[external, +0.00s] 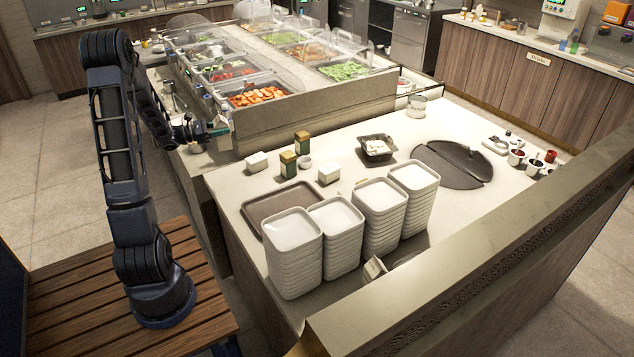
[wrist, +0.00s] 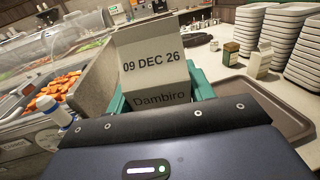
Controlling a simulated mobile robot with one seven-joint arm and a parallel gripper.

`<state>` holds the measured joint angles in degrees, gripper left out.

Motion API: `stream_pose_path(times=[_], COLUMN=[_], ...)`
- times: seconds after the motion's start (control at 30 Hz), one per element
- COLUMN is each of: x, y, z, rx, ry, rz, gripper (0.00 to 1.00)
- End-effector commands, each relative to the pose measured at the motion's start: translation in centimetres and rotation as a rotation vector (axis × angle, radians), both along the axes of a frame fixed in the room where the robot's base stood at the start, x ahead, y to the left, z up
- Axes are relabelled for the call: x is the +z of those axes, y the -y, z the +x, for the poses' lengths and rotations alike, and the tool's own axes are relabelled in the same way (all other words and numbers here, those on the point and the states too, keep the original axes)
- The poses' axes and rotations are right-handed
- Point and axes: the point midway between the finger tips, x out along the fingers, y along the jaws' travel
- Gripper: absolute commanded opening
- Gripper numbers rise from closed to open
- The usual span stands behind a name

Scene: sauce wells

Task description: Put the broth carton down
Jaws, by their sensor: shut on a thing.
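The broth carton (wrist: 155,62) is a pale box printed "09 DEC 26" and "Dambiro". In the wrist view it stands between the teal fingers of my gripper (wrist: 160,92), which is shut on it. The carton looks slightly tilted in that view. In the external view my gripper (external: 216,130) is at the left end of the salad bar, above and left of the counter. The carton is too small or hidden there to make out clearly. The carton's lower end is hidden behind my gripper in the wrist view.
A brown tray (external: 262,203) lies on the counter (external: 350,140) beside several white dish stacks (external: 293,232). Small green-and-yellow boxes (external: 289,165) and a white box (external: 257,162) stand near the counter's left side. Food wells (external: 262,96) line the salad bar. Bare counter lies between the items.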

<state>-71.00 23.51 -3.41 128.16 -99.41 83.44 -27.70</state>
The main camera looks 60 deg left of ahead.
Motion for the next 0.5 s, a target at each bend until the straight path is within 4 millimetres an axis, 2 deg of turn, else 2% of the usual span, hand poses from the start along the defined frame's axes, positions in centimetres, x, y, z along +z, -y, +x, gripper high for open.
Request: stream_pose_path(times=[0.17, 0.3, 0.5], x=[0.3, 0.4, 0.6], y=[5.3, 10.6, 17.9], z=[3.2, 5.7, 8.0], rx=[-0.134, -0.269, -0.447], ry=[0.001, 0.002, 0.002], rz=[0.001, 0.002, 0.002], gripper=[0.13, 0.13, 0.13])
